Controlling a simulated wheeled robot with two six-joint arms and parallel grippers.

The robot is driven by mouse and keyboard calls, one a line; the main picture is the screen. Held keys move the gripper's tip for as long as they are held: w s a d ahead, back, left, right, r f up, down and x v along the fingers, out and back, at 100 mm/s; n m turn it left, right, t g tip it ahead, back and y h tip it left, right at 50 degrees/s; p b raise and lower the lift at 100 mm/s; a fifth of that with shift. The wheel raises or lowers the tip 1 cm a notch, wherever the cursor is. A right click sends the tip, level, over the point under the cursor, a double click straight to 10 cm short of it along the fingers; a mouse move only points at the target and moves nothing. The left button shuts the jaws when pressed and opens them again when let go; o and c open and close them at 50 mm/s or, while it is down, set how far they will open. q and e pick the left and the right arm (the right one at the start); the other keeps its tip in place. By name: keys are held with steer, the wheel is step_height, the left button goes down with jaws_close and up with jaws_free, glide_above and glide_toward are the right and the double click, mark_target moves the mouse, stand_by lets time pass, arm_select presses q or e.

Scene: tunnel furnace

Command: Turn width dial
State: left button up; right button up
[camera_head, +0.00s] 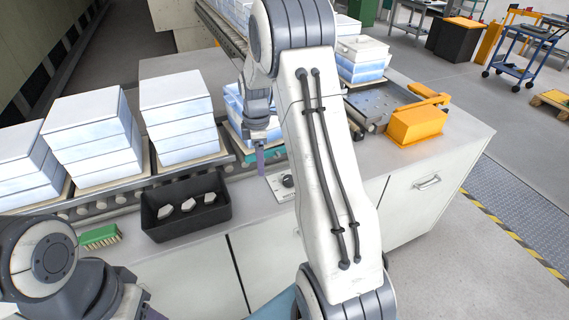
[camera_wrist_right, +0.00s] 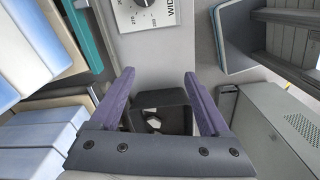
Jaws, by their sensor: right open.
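The width dial (camera_head: 289,181) is a dark round knob on a pale plate, on the counter top near its front edge. In the right wrist view the dial (camera_wrist_right: 144,3) is cut by the top edge, with scale numbers and part of the word "WIDTH" beside it. My right gripper (camera_head: 260,165) points down just left of the dial in the head view, partly behind my own arm. Its purple fingers (camera_wrist_right: 160,85) are apart with nothing between them, and the dial lies beyond their tips. Only links of my left arm show at lower left; its gripper is out of view.
A black bin (camera_head: 187,232) with several pale pieces and a green brush (camera_head: 100,237) stand to the left. Stacks of white-blue boxes (camera_head: 178,105) line the roller conveyor (camera_head: 192,168) behind. An orange block (camera_head: 415,125) sits on the right. The counter front around the dial is clear.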

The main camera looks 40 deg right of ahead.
steer(key=d+f+n+p, duration=0.1)
steer(key=d+f, duration=0.2)
steer(key=d, duration=0.7)
steer(key=f+p, duration=0.1)
steer(key=f, duration=0.1)
steer(key=f+p, duration=0.1)
steer(key=f, duration=0.2)
steer(key=s+f, duration=0.1)
steer(key=f, duration=0.2)
steer(key=shift+f+p, duration=0.25)
steer(key=shift+p, duration=0.15)
arm_select(q)
steer(key=shift+s+r, duration=0.1)
steer(key=shift+r, duration=2.35)
arm_select(e)
steer(key=shift+w+f, duration=0.1)
steer(key=shift+f, duration=0.7)
jaws_close()
arm_select(q)
steer(key=shift+f, duration=0.15)
